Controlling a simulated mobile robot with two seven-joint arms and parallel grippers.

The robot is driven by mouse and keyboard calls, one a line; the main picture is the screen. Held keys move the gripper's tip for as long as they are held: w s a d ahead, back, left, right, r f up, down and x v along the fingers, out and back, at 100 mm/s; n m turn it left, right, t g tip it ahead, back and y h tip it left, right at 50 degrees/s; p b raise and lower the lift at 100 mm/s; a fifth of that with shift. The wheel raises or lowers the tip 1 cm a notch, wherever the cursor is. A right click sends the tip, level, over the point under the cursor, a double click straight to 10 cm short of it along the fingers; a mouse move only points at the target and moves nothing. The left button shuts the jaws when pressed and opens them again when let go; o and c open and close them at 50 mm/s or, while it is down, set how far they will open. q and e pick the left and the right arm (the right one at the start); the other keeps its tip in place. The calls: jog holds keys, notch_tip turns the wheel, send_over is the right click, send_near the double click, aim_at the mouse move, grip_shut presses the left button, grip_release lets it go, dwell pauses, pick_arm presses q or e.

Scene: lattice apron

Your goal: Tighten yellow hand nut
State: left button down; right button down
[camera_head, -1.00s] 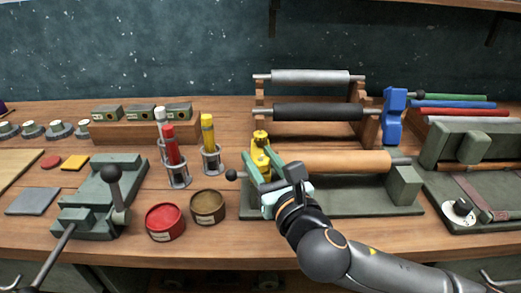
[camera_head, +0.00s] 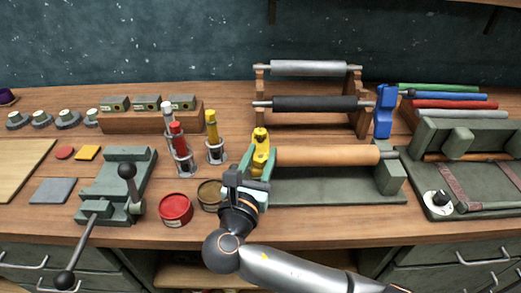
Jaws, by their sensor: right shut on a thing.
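The yellow hand nut (camera_head: 261,141) is at the left end of the tan roller (camera_head: 327,156), near the middle of the bench. My right gripper (camera_head: 260,160) comes up from below with its green fingers on both sides of the yellow piece. It is shut on the nut, and the fingers and wrist hide its lower part. The roller lies level over its green base plate (camera_head: 330,188). My left gripper is not in view.
Left of the gripper stand a red tin (camera_head: 176,208), a brown tin (camera_head: 210,194) and metal holders with red and yellow tubes (camera_head: 212,128). A green lever clamp (camera_head: 118,188) is further left. A rack with a black roller (camera_head: 312,104) stands behind.

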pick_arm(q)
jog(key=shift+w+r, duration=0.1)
pick_arm(e)
jog(key=shift+f, duration=0.1)
jog(key=shift+c, duration=2.2)
grip_release()
